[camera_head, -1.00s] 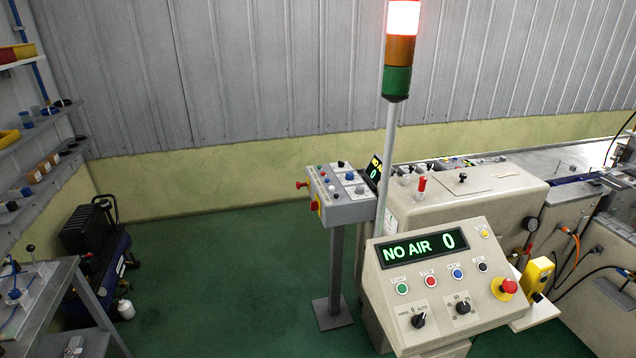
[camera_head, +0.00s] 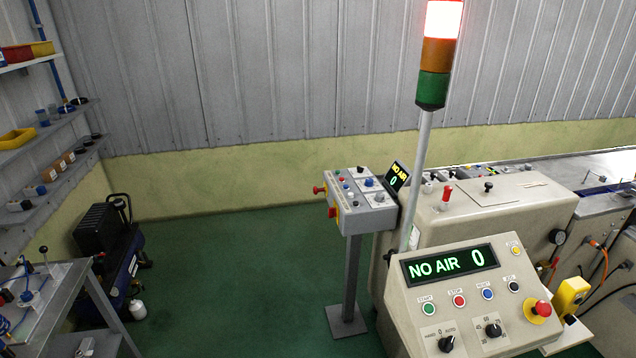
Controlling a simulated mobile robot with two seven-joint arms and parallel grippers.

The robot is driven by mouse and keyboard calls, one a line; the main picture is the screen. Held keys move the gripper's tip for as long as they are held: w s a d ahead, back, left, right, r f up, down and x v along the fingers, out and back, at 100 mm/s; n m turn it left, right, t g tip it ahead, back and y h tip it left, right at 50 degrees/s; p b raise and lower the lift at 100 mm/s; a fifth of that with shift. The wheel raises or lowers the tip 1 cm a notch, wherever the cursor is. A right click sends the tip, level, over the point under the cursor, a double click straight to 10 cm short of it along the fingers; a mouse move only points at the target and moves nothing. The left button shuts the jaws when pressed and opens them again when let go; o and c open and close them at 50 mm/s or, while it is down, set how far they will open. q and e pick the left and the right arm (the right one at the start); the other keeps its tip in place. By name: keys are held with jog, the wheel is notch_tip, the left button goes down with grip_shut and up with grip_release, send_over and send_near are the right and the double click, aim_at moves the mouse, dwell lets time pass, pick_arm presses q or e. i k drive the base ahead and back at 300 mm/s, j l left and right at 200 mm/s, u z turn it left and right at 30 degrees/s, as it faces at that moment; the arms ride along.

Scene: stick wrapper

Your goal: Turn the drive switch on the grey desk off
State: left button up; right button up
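The grey desk (camera_head: 367,217) is a small sloped control box on a grey post, in the middle of the view. Several small buttons and knobs sit on its top, among them a blue knob (camera_head: 369,182). Red knobs stick out on its left side. The labels are too small to read, so I cannot tell which control is the drive switch or how it is set. Neither of my grippers is in view.
A cream console (camera_head: 470,300) with a NO AIR 0 display, buttons and selectors stands at the front right. A signal tower (camera_head: 436,55) is lit red at the top. A compressor (camera_head: 108,250), shelves and a metal bench are at left. Green floor (camera_head: 240,270) is clear between.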

aim_at(332, 213)
jog(key=i+j+u, duration=0.35)
jog(key=i, duration=0.65)
jog(key=i+u, duration=0.35)
jog(key=i, duration=0.6)
jog(key=i+z, duration=0.35)
jog(key=z, duration=0.15)
jog(key=i+j+z, duration=0.25)
jog(key=z, duration=0.2)
jog(key=i+j+z, duration=0.65)
jog(key=j+z, duration=0.15)
jog(key=z, duration=0.15)
jog(key=i+j+z, duration=0.2)
jog(key=j+z, duration=1.25)
jog(key=j, duration=0.15)
